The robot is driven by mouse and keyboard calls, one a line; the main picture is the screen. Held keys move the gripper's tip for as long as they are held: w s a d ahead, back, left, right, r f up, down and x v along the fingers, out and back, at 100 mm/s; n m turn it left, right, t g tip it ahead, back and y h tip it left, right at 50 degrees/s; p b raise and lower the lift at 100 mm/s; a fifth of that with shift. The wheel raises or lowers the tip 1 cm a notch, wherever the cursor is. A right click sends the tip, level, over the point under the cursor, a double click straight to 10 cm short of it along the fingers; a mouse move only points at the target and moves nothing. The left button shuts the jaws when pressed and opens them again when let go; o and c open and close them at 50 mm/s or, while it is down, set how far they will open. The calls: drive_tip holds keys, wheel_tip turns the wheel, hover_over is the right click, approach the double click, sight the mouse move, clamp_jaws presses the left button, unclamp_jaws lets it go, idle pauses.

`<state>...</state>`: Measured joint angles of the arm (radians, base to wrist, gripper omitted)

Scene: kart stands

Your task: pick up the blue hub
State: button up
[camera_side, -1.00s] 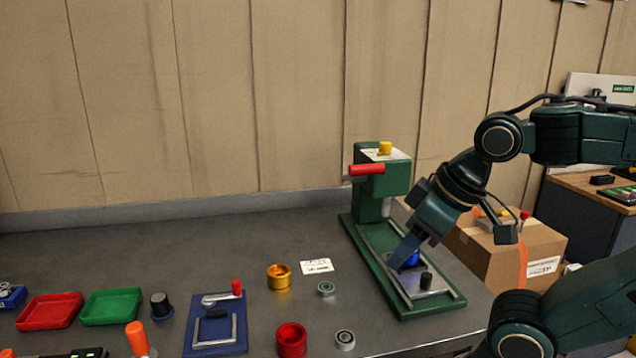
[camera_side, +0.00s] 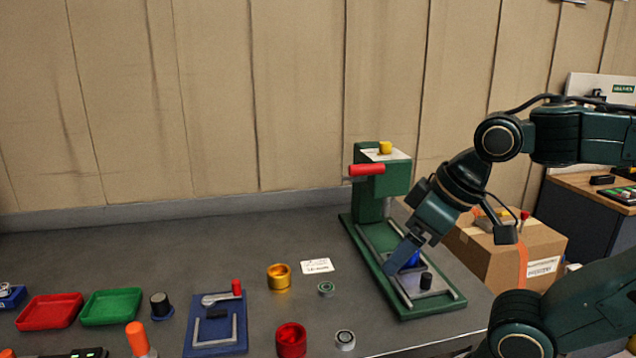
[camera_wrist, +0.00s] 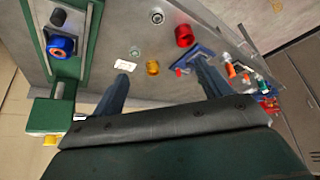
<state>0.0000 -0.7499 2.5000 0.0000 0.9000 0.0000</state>
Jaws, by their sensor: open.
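The blue hub (camera_side: 412,259) sits on the metal plate of the green press base (camera_side: 447,303). In the side view it is mostly hidden behind my gripper's finger. In the wrist view the blue hub (camera_wrist: 60,47) is at the upper left, with an orange-brown centre. My gripper (camera_side: 396,266) is angled down over the press base, close to the hub. In the wrist view my gripper (camera_wrist: 161,69) has its fingers wide apart with nothing between them, and the hub appears left of both fingers. Contact with the hub cannot be told.
The press column (camera_side: 373,205) with a red handle (camera_side: 367,169) stands behind. A black knob (camera_side: 426,281) is in front of the hub. Gold (camera_side: 279,277) and red (camera_side: 291,340) cups and small rings lie left. A cardboard box (camera_side: 510,257) is to the right.

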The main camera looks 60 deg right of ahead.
drive_tip(key=shift+r, duration=0.1)
wheel_tip(320, 180, up, 11)
drive_tip(key=w+d+r+m+g+h, duration=0.1)
drive_tip(key=w+d+m+g, duration=0.1)
drive_tip(key=w+d+m, duration=0.3)
drive_tip(key=w+d+r+m+g, duration=0.1)
drive_tip(key=w+d+m, duration=0.2)
drive_tip(key=d, duration=0.5)
drive_tip(key=d+f+m+g+y, duration=0.1)
drive_tip(key=d+m, duration=0.2)
drive_tip(key=d, duration=0.5)
drive_tip(key=d+f+m+g, duration=0.2)
drive_tip(key=d+m, duration=0.1)
drive_tip(key=d, duration=0.4)
wheel_tip(320, 180, down, 15)
drive_tip(key=shift+s, duration=0.45)
drive_tip(key=shift+f, duration=0.15)
drive_tip(key=shift+f, duration=4.2)
